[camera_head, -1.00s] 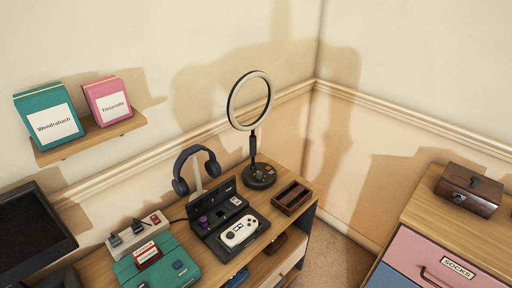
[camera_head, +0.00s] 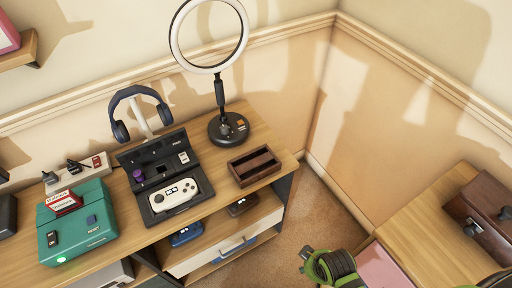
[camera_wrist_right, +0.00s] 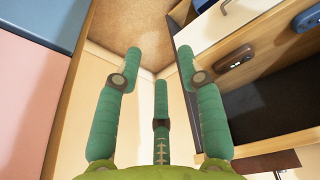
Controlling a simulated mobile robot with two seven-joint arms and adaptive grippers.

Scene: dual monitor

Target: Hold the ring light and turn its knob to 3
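The ring light (camera_head: 228,128) stands upright on the wooden desk, with a round black base, a dark stem and a white ring whose top is cut off. Small controls show on its base, one with an orange mark; the knob and its setting are too small to read. My right gripper (camera_wrist_right: 160,62) is open and empty in the right wrist view, its green fingers spread. Green parts of my right arm show at the bottom of the head view, well below and right of the ring light. My left gripper is not in view.
A wooden tray (camera_head: 254,166) sits just in front of the ring light's base. A black case with a white controller (camera_head: 174,195), headphones (camera_head: 140,108) and a teal console (camera_head: 76,222) stand to the left. A drawer unit with a brown box (camera_head: 484,212) is at right.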

